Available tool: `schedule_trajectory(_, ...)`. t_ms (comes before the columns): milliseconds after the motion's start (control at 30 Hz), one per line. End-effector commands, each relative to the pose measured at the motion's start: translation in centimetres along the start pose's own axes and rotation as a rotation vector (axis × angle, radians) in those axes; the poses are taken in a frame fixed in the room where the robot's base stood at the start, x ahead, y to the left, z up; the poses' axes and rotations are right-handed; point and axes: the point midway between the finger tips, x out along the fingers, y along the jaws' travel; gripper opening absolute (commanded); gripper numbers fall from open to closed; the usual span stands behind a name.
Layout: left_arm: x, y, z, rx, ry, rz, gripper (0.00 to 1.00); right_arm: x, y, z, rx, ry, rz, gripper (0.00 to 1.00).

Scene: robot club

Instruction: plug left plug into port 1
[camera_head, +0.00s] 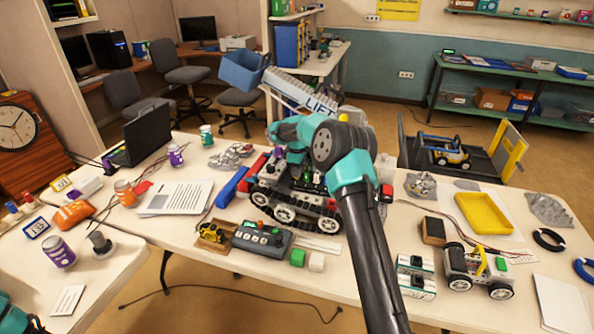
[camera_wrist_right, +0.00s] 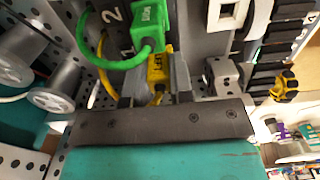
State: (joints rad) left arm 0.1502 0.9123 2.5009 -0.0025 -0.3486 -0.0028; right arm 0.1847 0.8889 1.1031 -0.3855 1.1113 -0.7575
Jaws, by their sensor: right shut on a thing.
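The left plug (camera_wrist_right: 158,67) is yellow and marked LEFT in the right wrist view, with a yellow cable. My right gripper (camera_wrist_right: 157,88) is shut on it, a finger on each side. A "1" mark, port 1's label, shows just left of the plug on the grey panel, with a "2" above. The port 1 opening is hidden, so I cannot tell whether the plug is in it. A green plug (camera_wrist_right: 150,20) with a green cable sits above. In the head view my right arm reaches over the tracked robot (camera_head: 293,200). My left gripper is out of view.
A grey control box (camera_head: 262,240) and small green and white cubes stand in front of the tracked robot. A small wheeled robot (camera_head: 478,270) and a yellow tray (camera_head: 483,213) are to the right.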

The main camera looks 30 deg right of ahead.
Motion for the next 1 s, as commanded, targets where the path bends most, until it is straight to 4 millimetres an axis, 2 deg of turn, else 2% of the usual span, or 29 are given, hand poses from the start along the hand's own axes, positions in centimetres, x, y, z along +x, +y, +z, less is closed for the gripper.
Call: schedule_trajectory(1000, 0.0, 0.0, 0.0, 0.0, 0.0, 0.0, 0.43, 0.79, -0.03, 0.01, 0.0, -0.001, -0.001, 0.0)
